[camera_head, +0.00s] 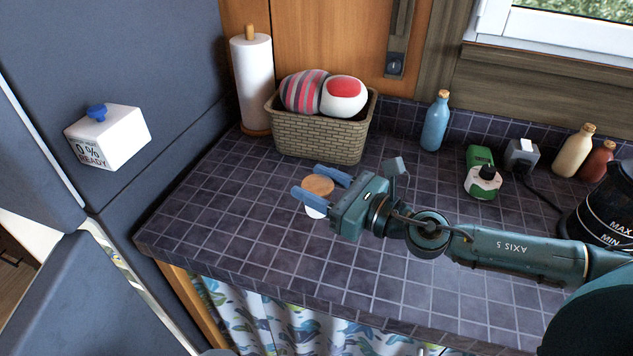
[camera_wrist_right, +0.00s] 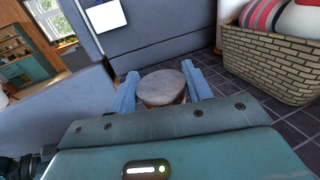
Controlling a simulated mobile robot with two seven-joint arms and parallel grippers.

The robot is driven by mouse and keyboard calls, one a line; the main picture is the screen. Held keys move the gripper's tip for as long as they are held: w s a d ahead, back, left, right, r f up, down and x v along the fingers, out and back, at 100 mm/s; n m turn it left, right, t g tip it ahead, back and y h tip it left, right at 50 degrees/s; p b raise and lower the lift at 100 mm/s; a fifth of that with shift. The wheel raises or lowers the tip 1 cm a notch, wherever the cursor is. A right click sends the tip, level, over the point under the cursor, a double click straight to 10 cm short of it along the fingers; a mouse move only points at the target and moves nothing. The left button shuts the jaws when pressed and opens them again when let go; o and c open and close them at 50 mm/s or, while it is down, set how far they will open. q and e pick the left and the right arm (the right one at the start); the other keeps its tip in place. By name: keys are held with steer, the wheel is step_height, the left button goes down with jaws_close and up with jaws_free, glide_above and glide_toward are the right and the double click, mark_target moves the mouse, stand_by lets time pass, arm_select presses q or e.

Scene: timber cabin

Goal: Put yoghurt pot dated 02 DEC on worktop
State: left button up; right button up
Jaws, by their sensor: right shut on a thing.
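The pot (camera_head: 318,186), white with a brown-orange lid, is between the blue fingers of my right gripper (camera_head: 322,184) over the tiled worktop (camera_head: 250,225). The right gripper is shut on it. In the right wrist view the pot's round lid (camera_wrist_right: 162,87) shows between the two blue fingertips (camera_wrist_right: 163,88). Its date is not readable. I cannot tell whether its base touches the tiles. My left gripper is not in view.
A wicker basket (camera_head: 320,143) with two cloth-like rounded items and a paper towel roll (camera_head: 252,85) stand behind. The front-left worktop is clear.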

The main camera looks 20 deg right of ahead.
mark_target(318, 191)
steer(key=shift+w+r+n+g+y, duration=0.3)
steer(key=shift+w+g+y, duration=0.1)
steer(key=shift+y, duration=0.1)
steer(key=shift+w+d+r+n, duration=0.1)
steer(key=shift+w+n, duration=0.15)
steer(key=shift+n, duration=0.05)
steer(key=shift+g+y, duration=0.3)
steer(key=shift+g, duration=0.1)
step_height(318, 191, down, 4)
steer(key=shift+r+b, duration=0.25)
steer(key=shift+b, duration=0.4)
step_height(318, 191, down, 2)
steer(key=shift+d+f+b, duration=0.1)
steer(key=shift+f+b, duration=0.05)
steer(key=shift+b, duration=0.15)
steer(key=shift+f, duration=0.3)
step_height(318, 191, down, 3)
steer(key=shift+f+b, duration=0.1)
steer(key=shift+b, duration=0.4)
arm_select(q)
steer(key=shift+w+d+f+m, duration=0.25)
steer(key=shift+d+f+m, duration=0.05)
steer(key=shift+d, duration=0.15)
arm_select(e)
steer(key=shift+f, duration=0.15)
